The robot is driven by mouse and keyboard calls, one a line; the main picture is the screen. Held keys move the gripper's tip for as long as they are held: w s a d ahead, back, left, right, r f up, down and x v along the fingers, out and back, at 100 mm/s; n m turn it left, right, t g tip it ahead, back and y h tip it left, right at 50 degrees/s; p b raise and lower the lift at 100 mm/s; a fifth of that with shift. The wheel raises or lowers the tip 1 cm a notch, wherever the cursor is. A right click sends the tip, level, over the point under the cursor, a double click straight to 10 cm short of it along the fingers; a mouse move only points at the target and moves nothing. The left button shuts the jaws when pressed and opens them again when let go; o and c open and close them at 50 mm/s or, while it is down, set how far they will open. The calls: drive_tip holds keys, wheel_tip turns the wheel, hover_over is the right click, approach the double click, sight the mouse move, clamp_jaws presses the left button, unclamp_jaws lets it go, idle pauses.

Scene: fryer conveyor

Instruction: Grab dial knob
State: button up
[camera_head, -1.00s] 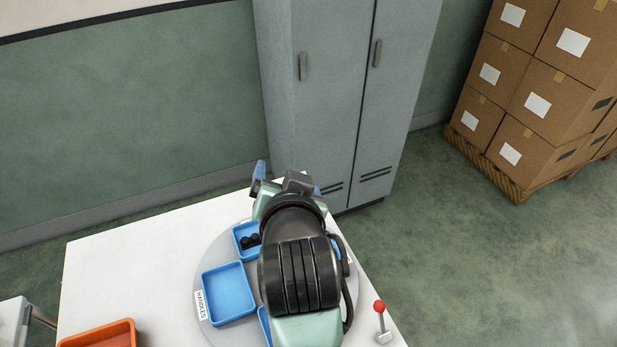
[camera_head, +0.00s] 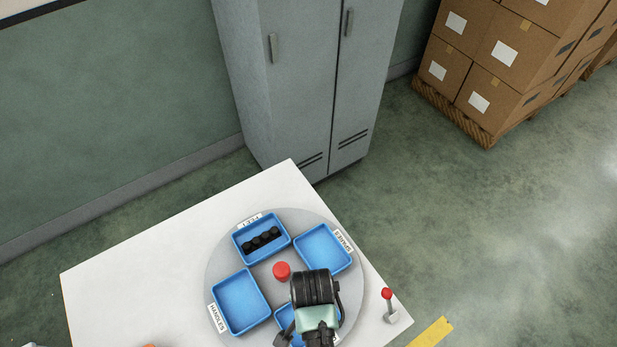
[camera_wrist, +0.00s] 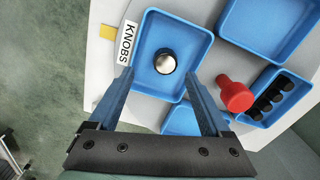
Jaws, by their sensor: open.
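In the wrist view the dial knob (camera_wrist: 165,62), round with a shiny metal top and dark rim, lies in the blue tray (camera_wrist: 204,38) labelled KNOBS. My gripper (camera_wrist: 158,85) is open and empty, its two blue fingers spread on either side of the line to the knob. The knob sits between and just beyond the fingertips as seen here; the exact height gap cannot be told. In the head view my arm covers most of this tray (camera_head: 283,318), and the knob and fingertips are hidden.
The round grey turntable (camera_head: 218,262) also carries a blue tray of black feet (camera_head: 262,239), an empty spares tray (camera_head: 322,247) and an empty handles tray (camera_head: 240,301). A red post (camera_head: 282,271) stands at its centre. A red-tipped lever (camera_head: 388,303) is at the table's right.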

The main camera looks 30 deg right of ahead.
drive_tip(key=shift+w+f+p, duration=0.2)
drive_tip(key=shift+w+f, duration=0.05)
drive_tip(key=shift+f, duration=1.1)
drive_tip(key=shift+w+f+p, duration=0.2)
drive_tip(key=shift+w+f, duration=0.05)
drive_tip(key=shift+f, duration=1.05)
clamp_jaws()
